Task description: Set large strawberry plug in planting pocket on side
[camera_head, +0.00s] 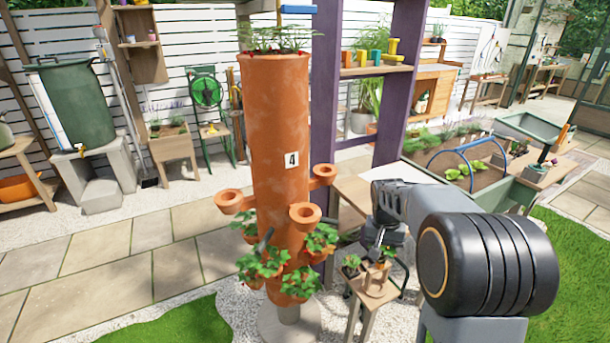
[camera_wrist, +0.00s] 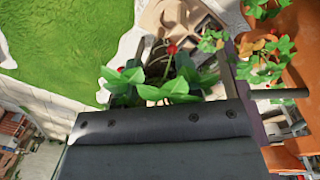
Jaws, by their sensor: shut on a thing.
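The terracotta tower planter (camera_head: 282,120) marked 4 stands upright left of my gripper (camera_head: 380,235) in the head view. Empty cup-like planting pockets (camera_head: 305,214) stick out of its side, and lower pockets hold leafy strawberry plants (camera_head: 262,268). In the wrist view my gripper is shut on a strawberry plug (camera_wrist: 165,88). Its green leaves and red berries show between the fingers; its root part is mostly hidden. In the head view my gripper is above a small wooden stand, apart from the tower. The tower's edge (camera_wrist: 300,50) shows at right in the wrist view.
The small wooden stand (camera_head: 374,288) with potted plants is below my gripper. A purple shelf post (camera_head: 325,100) rises behind the tower. A green raised bed (camera_head: 500,180) is at right. Paving and lawn to the left are clear.

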